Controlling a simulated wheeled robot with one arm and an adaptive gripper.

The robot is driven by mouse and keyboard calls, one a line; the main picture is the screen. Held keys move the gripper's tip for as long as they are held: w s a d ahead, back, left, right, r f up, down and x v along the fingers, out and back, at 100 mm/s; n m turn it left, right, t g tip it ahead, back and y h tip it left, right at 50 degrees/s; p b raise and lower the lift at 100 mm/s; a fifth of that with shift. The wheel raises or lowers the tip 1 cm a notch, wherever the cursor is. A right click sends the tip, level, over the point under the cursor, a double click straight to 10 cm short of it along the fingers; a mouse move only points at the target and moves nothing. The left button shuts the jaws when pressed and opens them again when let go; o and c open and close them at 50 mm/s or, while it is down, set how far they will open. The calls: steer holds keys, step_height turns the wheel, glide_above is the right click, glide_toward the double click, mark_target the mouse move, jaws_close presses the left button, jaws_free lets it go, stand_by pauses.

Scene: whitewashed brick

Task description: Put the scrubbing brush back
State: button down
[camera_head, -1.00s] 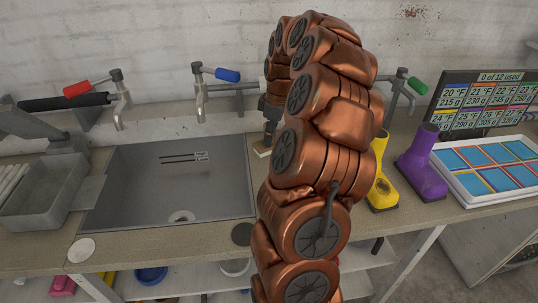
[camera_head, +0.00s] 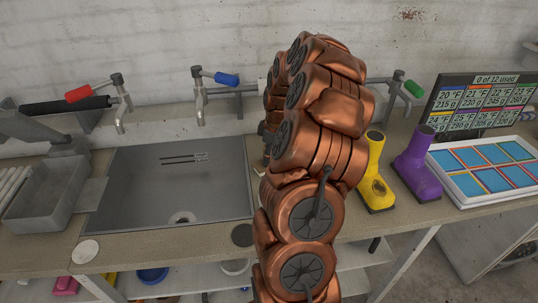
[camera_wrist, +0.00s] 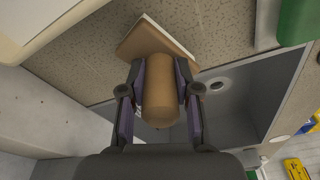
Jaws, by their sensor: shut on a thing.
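The scrubbing brush shows in the wrist view as a tan block with a pale edge and a rounded brown handle (camera_wrist: 160,103). My gripper (camera_wrist: 158,78) is shut on this handle, one finger on each side. The block end points away from me, over the speckled counter beside the sink; I cannot tell whether it touches the counter. In the head view my copper arm hides the brush and most of my gripper, which is right of the sink (camera_head: 130,215), near the back of the counter.
A fork-like utensil (camera_head: 183,158) lies in the sink. Taps with red (camera_head: 78,94), blue (camera_head: 227,79) and green (camera_head: 415,89) handles line the wall. A yellow boot (camera_head: 373,180), a purple boot (camera_head: 417,172) and a white tray of coloured tiles (camera_head: 455,191) stand on the right.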

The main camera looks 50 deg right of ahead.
steer(key=c, duration=0.8)
jaws_free()
steer(key=r+b, duration=0.1)
steer(key=r, duration=0.3)
steer(key=s+r+b, duration=0.1)
steer(key=r, duration=0.3)
steer(key=r+b, duration=0.1)
steer(key=r, duration=0.3)
steer(key=shift+s+d, duration=0.3)
steer(key=shift+d, duration=0.1)
steer(key=s+a+r+g, duration=0.1)
steer(key=a, duration=1.1)
steer(key=s+a+r, duration=0.1)
steer(key=s+a, duration=0.1)
steer(key=a, duration=1.1)
steer(key=shift+s+a+f+m+g+h, duration=0.15)
steer(key=shift+s+a+f+m+g, duration=0.25)
steer(key=shift+s+a+f+m, duration=1.45)
steer(key=shift+s+a+f+n+g+h, duration=0.1)
steer(key=shift+s+a+f+g, duration=0.3)
steer(key=shift+s+a, duration=2.95)
steer(key=shift+s+a+f+m+g+h, duration=0.15)
steer(key=shift+s+a+f+m+g, duration=0.6)
steer(key=shift+s, duration=3.55)
steer(key=shift+f+t, duration=0.35)
steer(key=shift+f, duration=0.05)
